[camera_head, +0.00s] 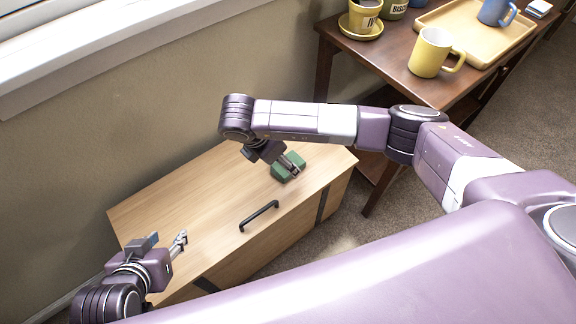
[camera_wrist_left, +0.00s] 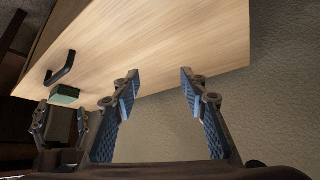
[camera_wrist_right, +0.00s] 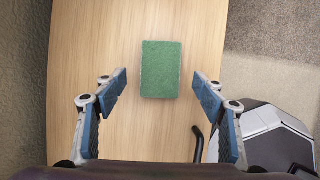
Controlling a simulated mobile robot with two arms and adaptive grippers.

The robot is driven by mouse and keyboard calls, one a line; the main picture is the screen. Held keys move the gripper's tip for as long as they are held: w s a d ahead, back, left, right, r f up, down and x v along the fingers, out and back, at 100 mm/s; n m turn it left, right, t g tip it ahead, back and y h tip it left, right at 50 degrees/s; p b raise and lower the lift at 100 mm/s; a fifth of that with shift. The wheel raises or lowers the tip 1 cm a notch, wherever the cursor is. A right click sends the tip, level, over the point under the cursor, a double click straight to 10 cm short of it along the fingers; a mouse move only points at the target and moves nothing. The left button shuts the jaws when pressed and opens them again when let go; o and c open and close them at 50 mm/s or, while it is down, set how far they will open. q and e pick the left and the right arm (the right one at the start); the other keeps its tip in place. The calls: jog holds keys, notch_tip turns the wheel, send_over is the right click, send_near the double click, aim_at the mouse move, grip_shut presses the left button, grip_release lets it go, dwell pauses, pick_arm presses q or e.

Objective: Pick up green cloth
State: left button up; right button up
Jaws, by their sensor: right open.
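The green cloth (camera_head: 283,174) is a folded, thick rectangular pad lying flat on the wooden chest lid near its right end. My right gripper (camera_head: 292,172) is over it in the head view and covers part of it. In the right wrist view the cloth (camera_wrist_right: 160,58) lies ahead, between the lines of the open fingers (camera_wrist_right: 160,84), not gripped. My left gripper (camera_head: 181,241) is at the chest's left end, far from the cloth. In the left wrist view its fingers (camera_wrist_left: 160,80) are apart and empty, and the cloth (camera_wrist_left: 66,93) shows small at left.
The wooden chest (camera_head: 190,195) has a dark handle (camera_head: 259,215) on its lid, near the cloth. A dark side table (camera_head: 370,65) behind right holds a yellow mug (camera_head: 428,55), potted cups and a tray (camera_head: 475,35). The lid between the grippers is mostly clear.

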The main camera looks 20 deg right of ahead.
jog(key=b+x, duration=0.1)
jog(key=x, duration=0.3)
pick_arm(q)
jog(key=w+d+r+t, duration=0.1)
jog(key=w+r+t, duration=0.1)
jog(key=w, duration=0.3)
jog(key=shift+d+r+t+h, duration=0.4)
jog(key=shift+r, duration=0.5)
pick_arm(e)
jog(key=shift+r, duration=0.1)
jog(key=c, duration=1)
